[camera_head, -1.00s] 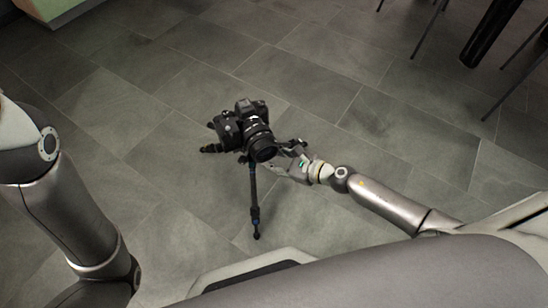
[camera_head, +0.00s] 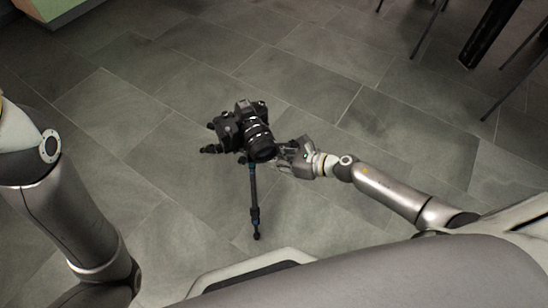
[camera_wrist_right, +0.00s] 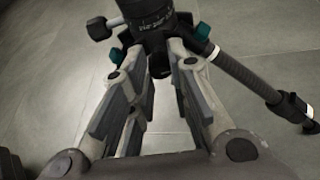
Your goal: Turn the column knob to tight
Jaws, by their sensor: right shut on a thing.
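A black camera (camera_head: 245,130) sits on top of a dark tripod (camera_head: 254,200) standing on the floor. My right gripper (camera_head: 278,158) reaches in from the right, just below the camera lens. In the right wrist view, the fingers of the right gripper (camera_wrist_right: 160,60) close around a dark part under the tripod head, which I take as the column knob (camera_wrist_right: 160,66). The knob is mostly hidden between the fingertips. Teal-marked leg joints (camera_wrist_right: 201,32) are close to the fingers. My left arm shows at the left, but its gripper is out of view.
A tripod leg (camera_wrist_right: 250,80) slants down right close to the right finger. A black knob-like part (camera_wrist_right: 98,28) sticks out at upper left. Thin dark furniture legs (camera_head: 430,28) stand at the upper right. The grey tiled floor around the tripod is clear.

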